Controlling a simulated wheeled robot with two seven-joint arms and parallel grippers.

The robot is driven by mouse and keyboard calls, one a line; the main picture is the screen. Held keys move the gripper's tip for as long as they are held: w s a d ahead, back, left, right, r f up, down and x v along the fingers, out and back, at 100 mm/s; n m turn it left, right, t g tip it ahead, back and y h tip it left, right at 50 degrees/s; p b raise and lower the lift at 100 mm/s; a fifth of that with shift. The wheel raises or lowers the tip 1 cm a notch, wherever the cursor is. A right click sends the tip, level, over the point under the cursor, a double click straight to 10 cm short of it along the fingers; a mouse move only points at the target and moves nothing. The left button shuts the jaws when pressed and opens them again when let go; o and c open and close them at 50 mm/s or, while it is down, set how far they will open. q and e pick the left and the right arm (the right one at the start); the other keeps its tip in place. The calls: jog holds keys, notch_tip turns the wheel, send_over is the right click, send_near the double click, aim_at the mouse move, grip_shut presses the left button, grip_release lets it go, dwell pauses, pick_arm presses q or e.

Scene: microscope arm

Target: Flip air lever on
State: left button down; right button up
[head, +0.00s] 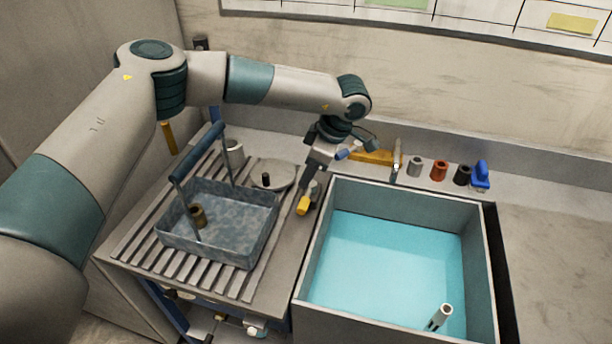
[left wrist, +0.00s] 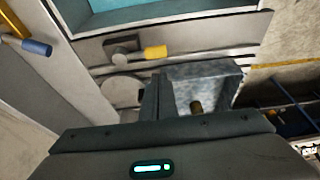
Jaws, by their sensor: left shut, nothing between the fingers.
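A lever with a yellow tip (head: 303,205) stands on the counter between the basket and the tank; I take it to be the air lever. In the left wrist view its yellow tip (left wrist: 155,52) points right from a dark grey body. My left gripper (head: 307,186) points down at the lever, shut and empty. In the left wrist view its closed fingers (left wrist: 155,84) appear just below the yellow tip; I cannot tell whether they touch it. The gripper partly hides the lever's body in the head view. My right gripper is not in view.
A tank of blue liquid (head: 328,194) is close on the right. A speckled basket (head: 230,225) with a tall handle stands on the slatted rack at left. A blue-tipped handle (head: 348,152) and a yellow fixture (head: 374,157) are behind the gripper. Several small cylinders line the back ledge.

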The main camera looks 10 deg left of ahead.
aim_at(306, 199)
pick_arm(q)
jog(key=shift+p+x, duration=2.1)
jog(key=shift+x, duration=2.1)
